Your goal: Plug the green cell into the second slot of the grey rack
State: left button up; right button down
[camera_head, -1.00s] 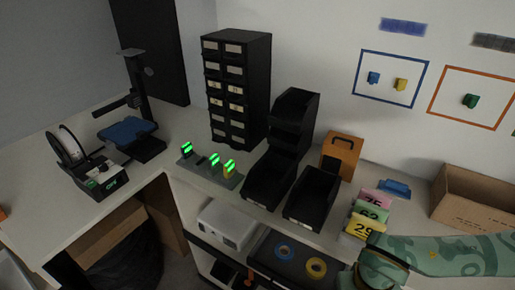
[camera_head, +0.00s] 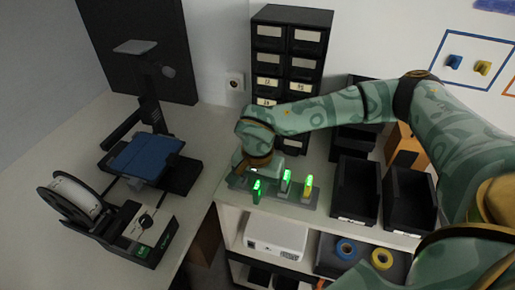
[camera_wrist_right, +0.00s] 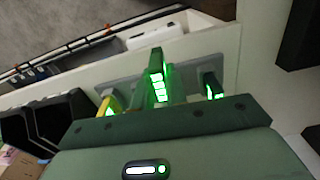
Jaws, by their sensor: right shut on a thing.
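The grey rack (camera_head: 312,203) stands on the bench, holding several cells with lit green bars. My right gripper (camera_head: 257,176) reaches over its left part from the right. A dark cell (camera_wrist_right: 212,86) shows in the right wrist view. My left gripper is out of view.
A black drawer cabinet (camera_head: 290,45) stands behind my right arm. Black bins (camera_head: 355,190) stand right of the rack. A spool machine (camera_head: 120,220) and a blue-topped device (camera_head: 145,158) stand at left. A white box (camera_head: 275,235) sits on the shelf below.

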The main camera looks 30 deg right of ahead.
jog(key=w+d+r+m, duration=0.2)
jog(key=m, duration=1.6)
jog(key=w+d+r+m, duration=0.3)
jog(key=m, duration=1.4)
notch_tip(320, 180, down, 6)
jog(key=b, duration=0.4)
jog(key=shift+a+r+b, duration=0.1)
jog(key=shift+r+b, duration=0.05)
jog(key=shift+b, duration=0.15)
pick_arm(q)
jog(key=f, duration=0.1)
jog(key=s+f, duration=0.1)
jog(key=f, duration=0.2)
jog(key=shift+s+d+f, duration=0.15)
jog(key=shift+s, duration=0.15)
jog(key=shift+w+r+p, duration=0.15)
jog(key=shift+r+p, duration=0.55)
jog(key=shift+p, duration=0.05)
pick_arm(e)
jog(key=shift+r, duration=0.2)
jog(key=shift+f, duration=0.45)
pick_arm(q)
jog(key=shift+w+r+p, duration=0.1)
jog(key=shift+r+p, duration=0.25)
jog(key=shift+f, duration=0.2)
pick_arm(e)
jog(key=shift+f, duration=0.6)
